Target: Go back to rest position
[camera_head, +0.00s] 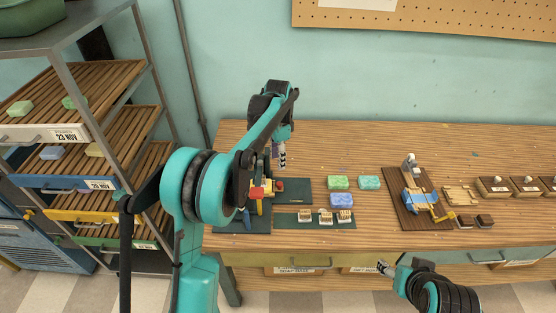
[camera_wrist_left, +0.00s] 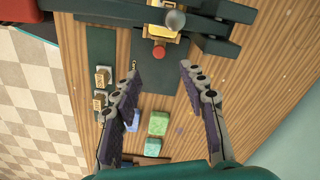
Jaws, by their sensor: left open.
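My left gripper (camera_head: 280,160) hangs over the back left part of the wooden table (camera_head: 400,141) in the head view. In the left wrist view the left gripper (camera_wrist_left: 161,75) is open, its two fingers wide apart with nothing held. Green, teal and blue soap bars lie beyond it to the right: the green soap (camera_head: 338,182), the teal soap (camera_head: 369,182) and the blue soap (camera_head: 342,200). My right gripper (camera_head: 385,268) is low at the table's front edge; its fingers are too small to judge.
A dark green mat (camera_head: 297,198) and stamps (camera_head: 325,217) lie near the left arm, beside a red-and-yellow tool (camera_head: 263,190). A brown board (camera_head: 398,211) holds a blue device (camera_head: 418,200). A shelf rack (camera_head: 122,110) stands left. Bare table lies along the back.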

